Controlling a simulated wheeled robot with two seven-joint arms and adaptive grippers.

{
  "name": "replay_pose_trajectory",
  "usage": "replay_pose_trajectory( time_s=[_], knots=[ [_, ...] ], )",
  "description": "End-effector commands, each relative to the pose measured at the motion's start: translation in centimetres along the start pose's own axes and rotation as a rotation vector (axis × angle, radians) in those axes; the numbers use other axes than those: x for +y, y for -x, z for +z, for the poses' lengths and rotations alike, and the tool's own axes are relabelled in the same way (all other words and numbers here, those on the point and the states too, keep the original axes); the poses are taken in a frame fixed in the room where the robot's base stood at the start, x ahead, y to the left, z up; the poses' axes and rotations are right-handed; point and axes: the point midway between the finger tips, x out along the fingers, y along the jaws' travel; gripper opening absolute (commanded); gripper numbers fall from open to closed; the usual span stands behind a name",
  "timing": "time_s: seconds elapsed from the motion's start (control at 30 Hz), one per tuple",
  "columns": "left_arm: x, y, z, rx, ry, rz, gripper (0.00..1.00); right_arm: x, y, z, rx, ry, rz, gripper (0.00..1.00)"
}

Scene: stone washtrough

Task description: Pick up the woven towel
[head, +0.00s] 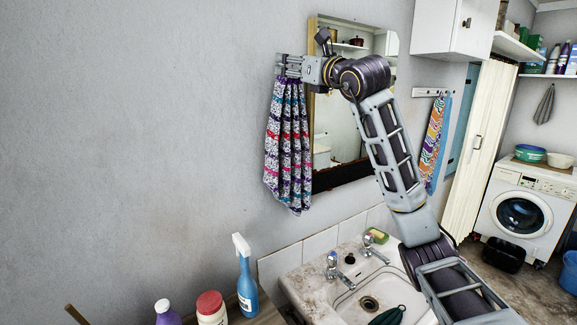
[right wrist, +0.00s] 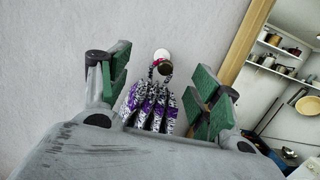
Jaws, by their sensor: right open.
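The woven towel (head: 288,150) hangs in folds on the wall left of the mirror, patterned in white, black, purple, red and blue. In the right wrist view the top of the towel (right wrist: 152,108) hangs by a loop from a round knob (right wrist: 163,62). My right gripper (head: 282,66) is at the top of the towel in the head view. In the right wrist view my right gripper (right wrist: 160,88) is open, with green finger pads on either side of the towel's top, apart from it. My left gripper is not in view.
A framed mirror (head: 340,150) is just right of the towel. Below are a stone sink (head: 310,284) with taps, a blue spray bottle (head: 245,280) and other bottles. Another striped towel (head: 434,140) hangs further right. The wall to the left is bare.

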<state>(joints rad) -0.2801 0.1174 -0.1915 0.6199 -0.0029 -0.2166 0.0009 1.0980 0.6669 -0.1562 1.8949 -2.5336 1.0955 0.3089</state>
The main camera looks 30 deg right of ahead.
Motion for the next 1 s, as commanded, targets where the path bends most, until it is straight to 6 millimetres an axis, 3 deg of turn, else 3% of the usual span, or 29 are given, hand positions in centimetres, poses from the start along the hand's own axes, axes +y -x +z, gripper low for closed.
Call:
replay_pose_trajectory(
  time_s=[0.33,0.57,0.87,1.0],
  knots=[
    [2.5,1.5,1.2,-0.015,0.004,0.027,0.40,-0.2,-3.2,0.1,0.001,0.000,-0.001,0.63],
    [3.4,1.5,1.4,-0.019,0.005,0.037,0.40,-0.2,-3.4,0.0,0.000,0.001,-0.001,0.63],
    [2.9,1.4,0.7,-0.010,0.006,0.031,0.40,-0.2,-3.4,0.0,0.000,0.001,-0.001,0.63],
    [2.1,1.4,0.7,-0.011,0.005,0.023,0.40,-0.2,-3.4,0.0,0.000,0.001,-0.001,0.45]
  ],
)
